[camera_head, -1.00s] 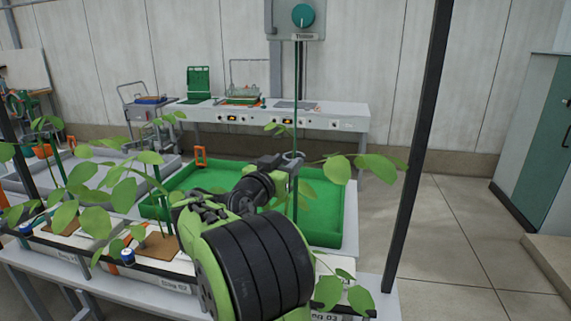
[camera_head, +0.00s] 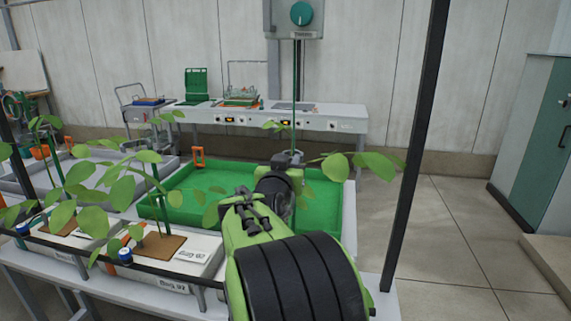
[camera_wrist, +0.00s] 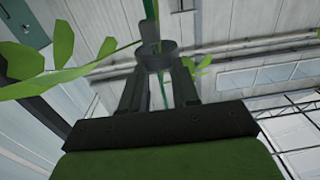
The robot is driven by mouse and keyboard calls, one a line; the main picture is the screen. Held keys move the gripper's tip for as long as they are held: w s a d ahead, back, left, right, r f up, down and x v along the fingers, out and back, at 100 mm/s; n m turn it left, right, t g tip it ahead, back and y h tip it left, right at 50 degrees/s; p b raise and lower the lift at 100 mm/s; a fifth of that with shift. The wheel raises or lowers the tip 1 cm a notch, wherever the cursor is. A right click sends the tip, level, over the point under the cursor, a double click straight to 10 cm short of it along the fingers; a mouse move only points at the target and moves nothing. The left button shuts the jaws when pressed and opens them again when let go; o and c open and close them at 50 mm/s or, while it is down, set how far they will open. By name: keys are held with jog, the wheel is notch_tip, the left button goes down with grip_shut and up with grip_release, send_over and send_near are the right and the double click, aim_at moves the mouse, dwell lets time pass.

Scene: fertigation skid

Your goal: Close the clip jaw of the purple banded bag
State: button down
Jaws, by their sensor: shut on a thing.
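My gripper (camera_head: 288,162) is at the plant stem that rises beyond my arm, over the green tray. In the wrist view my gripper (camera_wrist: 157,75) has its two dark fingers shut on a grey ring-shaped clip (camera_wrist: 155,56). A small upright tab stands on the clip. The green stem (camera_wrist: 150,12) runs up by the clip and a strand shows between the fingers; I cannot tell whether the clip's jaw is fully closed around it. No purple band is visible, and my arm hides the bag beneath this plant.
A green tray (camera_head: 330,231) lies on the bench beyond my arm. Leafy plants in white bags, one marked Bag 02 (camera_head: 180,262), stand at left. A dark post (camera_head: 412,150) rises at right. A long table (camera_head: 345,117) stands behind; the floor at right is clear.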

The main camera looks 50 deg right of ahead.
jog(key=shift+s+d+r, duration=0.15)
jog(key=shift+r, duration=0.05)
jog(key=c, duration=0.9)
grip_release()
jog(key=shift+c, duration=0.2)
jog(key=b+v, duration=0.1)
jog(key=v, duration=1.5)
jog(key=shift+w+b, duration=0.35)
jog(key=shift+b, duration=0.05)
jog(key=shift+f, duration=0.25)
